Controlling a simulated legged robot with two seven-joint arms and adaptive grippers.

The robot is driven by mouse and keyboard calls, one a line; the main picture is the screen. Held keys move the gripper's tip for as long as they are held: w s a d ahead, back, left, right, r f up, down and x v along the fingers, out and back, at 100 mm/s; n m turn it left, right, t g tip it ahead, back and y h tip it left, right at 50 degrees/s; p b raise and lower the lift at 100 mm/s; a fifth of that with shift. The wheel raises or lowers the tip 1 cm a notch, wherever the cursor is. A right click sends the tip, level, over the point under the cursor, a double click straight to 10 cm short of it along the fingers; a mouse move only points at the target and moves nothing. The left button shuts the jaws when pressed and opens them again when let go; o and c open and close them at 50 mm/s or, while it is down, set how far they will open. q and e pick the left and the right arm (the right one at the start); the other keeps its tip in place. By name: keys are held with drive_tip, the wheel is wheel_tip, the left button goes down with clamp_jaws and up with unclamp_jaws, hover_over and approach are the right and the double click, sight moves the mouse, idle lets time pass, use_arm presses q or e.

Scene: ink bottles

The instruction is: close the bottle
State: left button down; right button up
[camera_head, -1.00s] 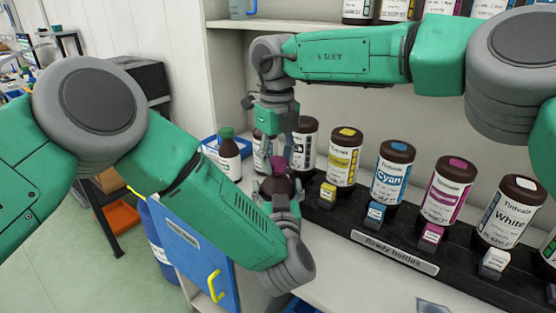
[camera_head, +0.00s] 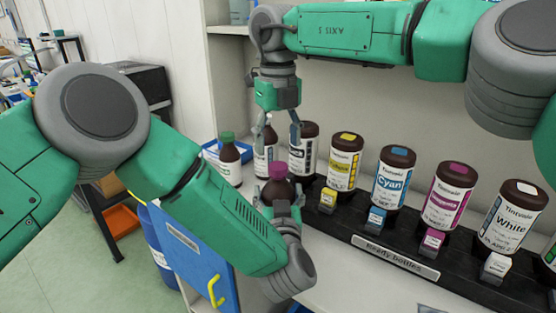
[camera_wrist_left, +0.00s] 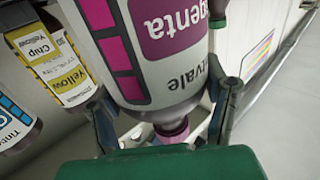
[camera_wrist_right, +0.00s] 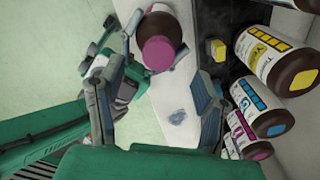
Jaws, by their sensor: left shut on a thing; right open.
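The magenta ink bottle (camera_head: 277,190) is brown and upright, with a magenta cap (camera_head: 278,170) on its neck. My left gripper (camera_head: 283,212) is shut around its body. The left wrist view shows its magenta-and-white label (camera_wrist_left: 160,50) upside down between the fingers, with the cap (camera_wrist_left: 172,132) on the narrow neck. My right gripper (camera_head: 278,143) is open and empty, pointing down above the cap and apart from it. In the right wrist view the cap (camera_wrist_right: 158,53) lies beyond the spread fingers. Whether the cap is fully tight cannot be told.
A black rack (camera_head: 330,222) marked Ready Bottles holds yellow (camera_head: 343,165), cyan (camera_head: 393,178), magenta (camera_head: 448,195) and white (camera_head: 510,215) bottles to the right. A green-capped bottle (camera_head: 229,160) stands left behind. A blue panel (camera_head: 195,250) hangs at front left.

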wheel_tip(320, 180, up, 6)
drive_tip(key=shift+r, duration=0.2)
use_arm(q)
drive_tip(key=shift+c, duration=0.9)
unclamp_jaws()
use_arm(e)
drive_tip(key=shift+w, duration=0.1)
use_arm(q)
drive_tip(key=s, duration=1.1)
drive_tip(key=shift+s+d, duration=0.4)
drive_tip(key=shift+d, duration=0.05)
drive_tip(key=shift+s+f, duration=0.1)
drive_tip(key=shift+f, duration=0.1)
use_arm(e)
drive_tip(key=shift+f, duration=0.1)
